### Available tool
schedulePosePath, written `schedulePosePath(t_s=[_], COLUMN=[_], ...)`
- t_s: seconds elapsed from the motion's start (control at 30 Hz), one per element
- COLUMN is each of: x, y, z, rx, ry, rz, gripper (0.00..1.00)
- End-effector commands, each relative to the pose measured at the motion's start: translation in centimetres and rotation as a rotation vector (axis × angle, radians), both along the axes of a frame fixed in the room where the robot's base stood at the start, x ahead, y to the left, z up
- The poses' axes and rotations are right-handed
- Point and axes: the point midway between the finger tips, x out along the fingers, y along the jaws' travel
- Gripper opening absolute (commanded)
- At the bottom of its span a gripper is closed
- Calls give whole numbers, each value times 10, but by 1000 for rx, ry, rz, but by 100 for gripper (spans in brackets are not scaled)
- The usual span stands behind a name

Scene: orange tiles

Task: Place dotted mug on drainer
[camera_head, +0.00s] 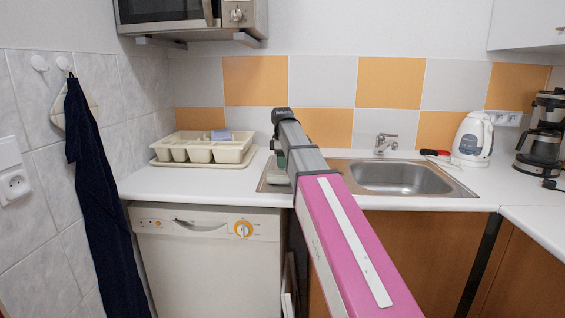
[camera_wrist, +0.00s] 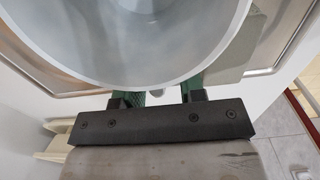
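A large pale grey-white mug (camera_wrist: 150,25) fills the top of the wrist view, seen from above into its empty inside. Its dots do not show. My gripper (camera_wrist: 163,98) is right at the mug's near side, with its green fingers a little apart and their tips hidden under the mug's rim. A small pale piece, perhaps the handle, shows between them. Whether the fingers press on it cannot be seen. In the head view my gripper (camera_head: 282,160) is mostly hidden behind my arm, over the left part of the steel sink unit. The cream drainer (camera_head: 202,148) stands on the counter to the left.
The sink basin (camera_head: 400,177) and tap (camera_head: 385,143) lie right of my arm. A kettle (camera_head: 472,138) and coffee maker (camera_head: 542,137) stand at the far right. The counter (camera_head: 190,183) in front of the drainer is clear.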

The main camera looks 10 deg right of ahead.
Motion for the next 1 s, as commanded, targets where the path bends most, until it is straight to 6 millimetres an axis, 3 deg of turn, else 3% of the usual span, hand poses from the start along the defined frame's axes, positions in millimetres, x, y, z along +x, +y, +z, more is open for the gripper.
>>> schedulePosePath(t_s=[0.23,0.7,1.0], x=[1,2,0], y=[0,1,1], z=[13,98,122], rx=[0,1,0], ry=[-2,-2,0], rz=[0,0,0], gripper=[37,37,37])
